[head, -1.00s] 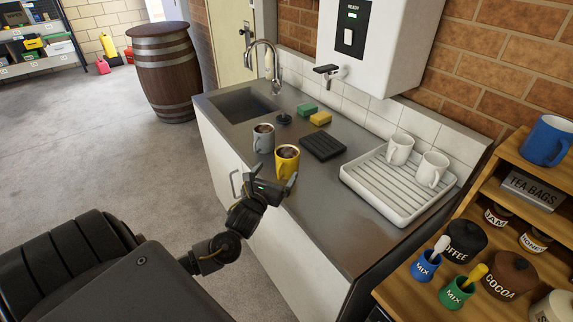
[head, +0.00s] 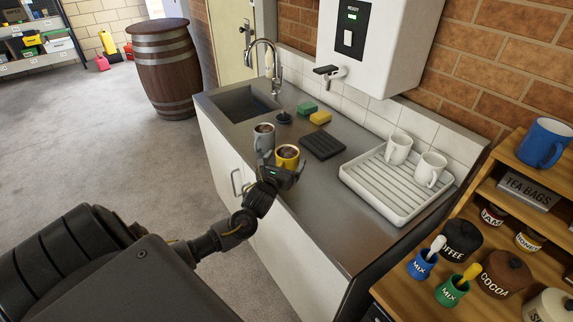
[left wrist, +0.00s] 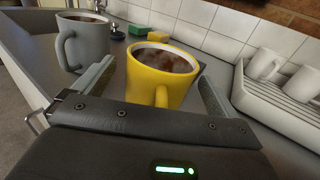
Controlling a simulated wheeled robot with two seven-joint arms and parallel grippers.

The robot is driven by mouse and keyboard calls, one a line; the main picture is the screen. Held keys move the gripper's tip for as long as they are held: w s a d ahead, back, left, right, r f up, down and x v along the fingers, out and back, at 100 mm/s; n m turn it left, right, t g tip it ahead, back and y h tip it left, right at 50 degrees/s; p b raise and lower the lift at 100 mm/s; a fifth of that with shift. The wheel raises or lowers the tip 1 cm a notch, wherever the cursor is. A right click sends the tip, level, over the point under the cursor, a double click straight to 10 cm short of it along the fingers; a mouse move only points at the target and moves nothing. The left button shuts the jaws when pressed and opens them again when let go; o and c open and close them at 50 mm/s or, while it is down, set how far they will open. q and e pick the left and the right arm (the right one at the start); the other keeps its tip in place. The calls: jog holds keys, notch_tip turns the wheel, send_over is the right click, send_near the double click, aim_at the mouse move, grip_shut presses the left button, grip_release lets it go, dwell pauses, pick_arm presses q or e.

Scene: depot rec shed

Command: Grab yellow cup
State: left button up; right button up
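The yellow cup (head: 287,157), full of a brown drink, stands upright near the counter's front edge. In the left wrist view the yellow cup (left wrist: 160,75) sits between the two fingers of my left gripper (left wrist: 155,88), its handle facing the palm. The fingers are apart, with a gap visible on each side of the cup. In the head view my left gripper (head: 284,168) is at the cup's near side and covers its lower part. A grey cup (head: 264,138) with a brown drink stands just left; it also shows in the left wrist view (left wrist: 85,45). My right gripper is not seen.
A dark ribbed mat (head: 323,146), sponges (head: 320,118) and a sink (head: 243,104) lie behind the cups. A white drying rack (head: 386,211) with two white mugs (head: 399,148) is to the right. The counter front right of the cup is clear.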

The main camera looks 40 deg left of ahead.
pick_arm(q)
jog(key=c, duration=1.2)
jog(key=shift+c, duration=0.2)
jog(key=shift+r, duration=0.15)
jog(key=shift+r, duration=0.25)
notch_tip(320, 180, up, 3)
jog(key=shift+f+b, duration=0.2)
jog(key=shift+b, duration=0.55)
jog(key=s+a+r+b, duration=0.2)
jog(key=s+r, duration=0.7)
jog(key=s, duration=0.4)
jog(key=shift+s+a+r+b, duration=0.15)
jog(key=shift+s+r+b, duration=0.15)
jog(key=shift+s+r, duration=0.1)
